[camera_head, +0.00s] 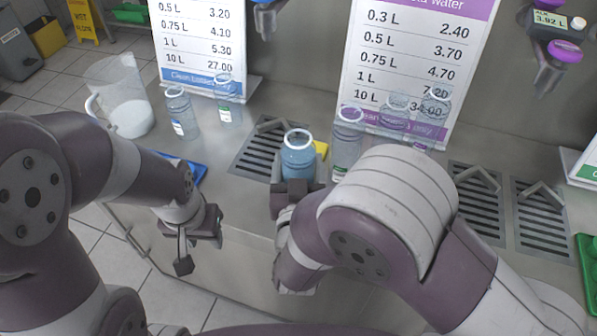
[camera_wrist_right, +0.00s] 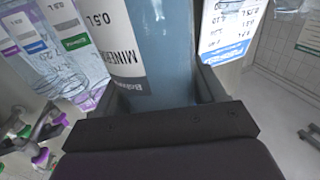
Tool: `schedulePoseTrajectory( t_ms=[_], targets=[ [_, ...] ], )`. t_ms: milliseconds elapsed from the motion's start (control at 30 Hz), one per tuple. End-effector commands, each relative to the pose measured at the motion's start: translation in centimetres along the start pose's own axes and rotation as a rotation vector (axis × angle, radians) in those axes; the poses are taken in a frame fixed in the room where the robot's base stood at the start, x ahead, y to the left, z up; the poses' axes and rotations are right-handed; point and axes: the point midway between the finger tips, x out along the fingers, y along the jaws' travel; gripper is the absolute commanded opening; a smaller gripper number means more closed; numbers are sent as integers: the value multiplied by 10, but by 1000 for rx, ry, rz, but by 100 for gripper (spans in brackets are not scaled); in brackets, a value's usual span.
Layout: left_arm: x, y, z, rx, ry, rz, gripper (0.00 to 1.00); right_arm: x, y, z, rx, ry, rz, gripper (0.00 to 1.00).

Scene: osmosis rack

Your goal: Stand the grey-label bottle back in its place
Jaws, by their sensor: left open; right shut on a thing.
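The grey-label bottle (camera_head: 298,158) is a blue-tinted bottle with a white ring at its mouth. It is upright over the front of the left drain grate (camera_head: 258,150); I cannot tell whether its base touches anything. In the right wrist view the bottle (camera_wrist_right: 160,45) fills the middle, with a white label carrying a dark grey band. My right gripper (camera_head: 297,186) is shut on it, and the dark fingers (camera_wrist_right: 208,85) flank its sides. My left gripper (camera_head: 186,252) is open and empty in front of the counter, to the left of the bottle.
A green-label bottle (camera_head: 346,150) stands close on the right, with more bottles (camera_head: 436,105) behind it. Two bottles (camera_head: 180,118) and a jug (camera_head: 122,100) stand at the left. A blue cloth (camera_head: 192,172) lies at the counter edge. Price boards (camera_head: 415,60) stand behind.

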Motion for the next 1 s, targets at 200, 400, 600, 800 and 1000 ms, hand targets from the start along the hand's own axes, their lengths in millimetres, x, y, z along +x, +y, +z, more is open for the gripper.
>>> schedulePoseTrajectory(
  t_ms=[200,400,600,800,1000],
  targets=[
    [2,0,0,0,0,0,43,0,0,10,3,3,0,8],
    [6,0,1,0,0,0,43,0,0,14,2,2,0,8],
    [5,0,0,0,0,0,43,0,0,14,0,0,0,95],
    [2,0,0,0,0,0,43,0,0,11,0,0,0,95],
    [3,0,0,0,0,0,43,-28,-1,11,-2,0,-6,95]
  ],
)
